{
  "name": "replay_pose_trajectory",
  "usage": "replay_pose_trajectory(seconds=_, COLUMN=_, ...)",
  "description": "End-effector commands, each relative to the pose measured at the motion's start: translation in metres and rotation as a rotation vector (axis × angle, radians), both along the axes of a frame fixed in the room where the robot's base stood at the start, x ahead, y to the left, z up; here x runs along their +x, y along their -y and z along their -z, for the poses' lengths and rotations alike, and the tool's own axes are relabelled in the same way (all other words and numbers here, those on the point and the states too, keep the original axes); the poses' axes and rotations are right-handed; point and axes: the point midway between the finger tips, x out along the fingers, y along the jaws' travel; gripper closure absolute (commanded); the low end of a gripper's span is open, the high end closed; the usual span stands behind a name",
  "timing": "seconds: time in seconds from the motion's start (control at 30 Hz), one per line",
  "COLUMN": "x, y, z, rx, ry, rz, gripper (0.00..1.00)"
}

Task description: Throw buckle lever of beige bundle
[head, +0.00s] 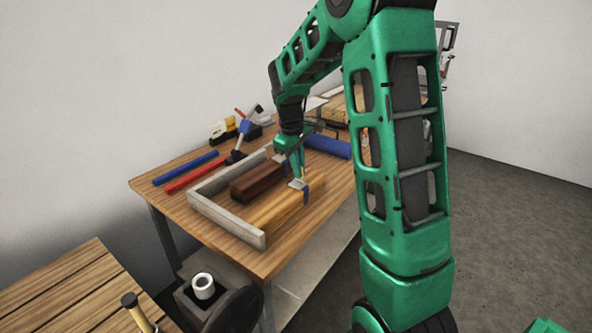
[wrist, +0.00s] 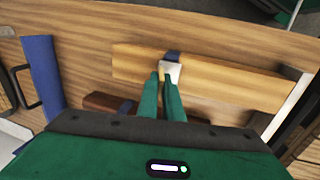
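The beige bundle (head: 275,211) lies as a long wooden block on the workbench, at the open side of a grey frame. It crosses the wrist view (wrist: 225,82) from left to right. A dark blue strap (head: 306,194) goes around it, with a pale metal buckle lever (wrist: 174,71) on top. My gripper (wrist: 160,74) points down at this buckle, its two green fingers almost together. The fingertips are at the lever's edge; I cannot tell whether they touch it. No object shows clearly between them.
A dark brown bundle (head: 250,184) with its own buckle lies beside the beige one. The grey frame (head: 226,220) borders both. Blue (head: 185,168) and red (head: 190,180) rods lie left, and a blue roll (head: 327,146) lies behind. A second wooden table (head: 75,290) is at front left.

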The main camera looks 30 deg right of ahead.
Motion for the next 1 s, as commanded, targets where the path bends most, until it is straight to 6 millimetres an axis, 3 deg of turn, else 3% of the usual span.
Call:
replay_pose_trajectory(seconds=0.37, x=-0.002, y=-0.007, z=0.002, rx=-0.09, ry=0.03, rz=-0.009, gripper=1.0)
replay_pose_trajectory(seconds=1.0, x=-0.01, y=-0.027, z=0.017, rx=-0.556, ry=0.198, rz=-0.01, gripper=1.0)
